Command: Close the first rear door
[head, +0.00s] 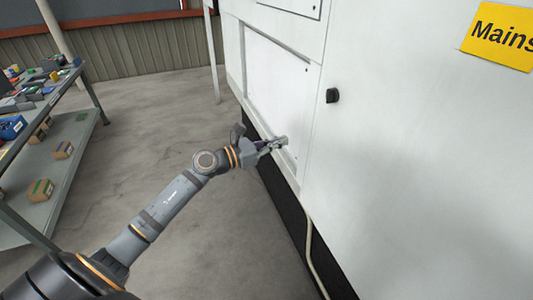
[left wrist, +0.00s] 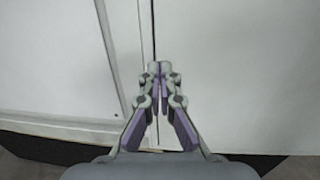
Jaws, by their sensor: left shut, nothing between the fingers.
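A large white machine cabinet fills the right of the head view. A white door panel (head: 400,160) with a small black latch (head: 332,96) shows there; its left edge is a thin vertical seam. I cannot tell for sure that this is the first rear door. My left gripper (head: 284,142) is shut and empty, in front of the cabinet's lower part, left of that seam. In the left wrist view the shut fingertips (left wrist: 159,68) point at white panels (left wrist: 230,70), over a narrow dark vertical gap. Whether they touch is unclear. My right gripper is out of view.
A yellow "Mains" sign (head: 498,37) is on the cabinet. A pale cable (head: 309,240) hangs by its dark base. A shelf table (head: 58,170) with boxes stands at left. The concrete floor (head: 150,110) between is clear.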

